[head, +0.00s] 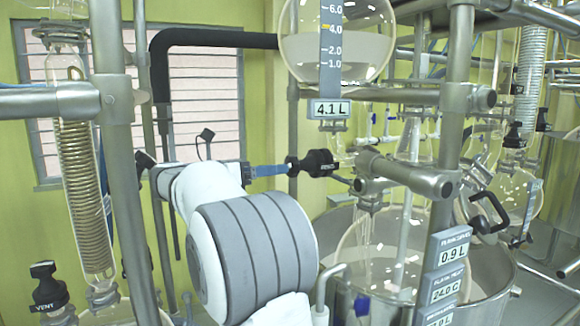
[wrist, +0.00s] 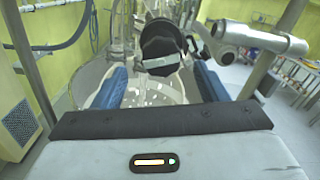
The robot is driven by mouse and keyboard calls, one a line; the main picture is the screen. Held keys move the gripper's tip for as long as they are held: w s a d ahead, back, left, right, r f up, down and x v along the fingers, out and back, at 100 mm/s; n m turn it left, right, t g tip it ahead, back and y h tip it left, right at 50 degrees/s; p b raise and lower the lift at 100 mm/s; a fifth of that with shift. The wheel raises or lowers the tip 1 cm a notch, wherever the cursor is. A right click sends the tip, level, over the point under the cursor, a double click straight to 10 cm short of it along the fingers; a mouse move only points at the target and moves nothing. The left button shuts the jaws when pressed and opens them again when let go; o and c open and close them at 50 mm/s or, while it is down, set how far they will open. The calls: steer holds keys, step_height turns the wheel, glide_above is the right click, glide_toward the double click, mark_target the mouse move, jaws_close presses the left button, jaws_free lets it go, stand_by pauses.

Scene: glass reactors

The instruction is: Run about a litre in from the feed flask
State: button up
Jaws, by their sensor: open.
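The feed flask (head: 290,45) is a round glass vessel at the top of the head view. It has a scale strip, and its display (head: 331,109) reads 4.1 L. Below it a black valve handle (head: 318,163) sticks out to the left of the pipework. My gripper (head: 284,168) is at that handle, with its blue fingers pointing right. In the wrist view the black handle (wrist: 160,48) stands between and beyond the open blue fingers of my gripper (wrist: 158,82), with a gap on each side. Whether any liquid runs below the valve is unclear.
A large glass vessel (head: 350,250) sits in a metal bath (head: 500,275) below. Displays beside it read 0.9 L (head: 453,254) and 24.0 C (head: 444,289). A steel post (head: 455,130) and clamp arm (head: 405,172) are close on the right. A VENT knob (head: 48,287) is at lower left.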

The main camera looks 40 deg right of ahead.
mark_target(292, 168)
steer(key=p+x, duration=0.1)
steer(key=x, duration=0.4)
steer(key=shift+s+d, duration=0.2)
steer(key=shift+d, duration=0.15)
steer(key=shift+c, duration=0.6)
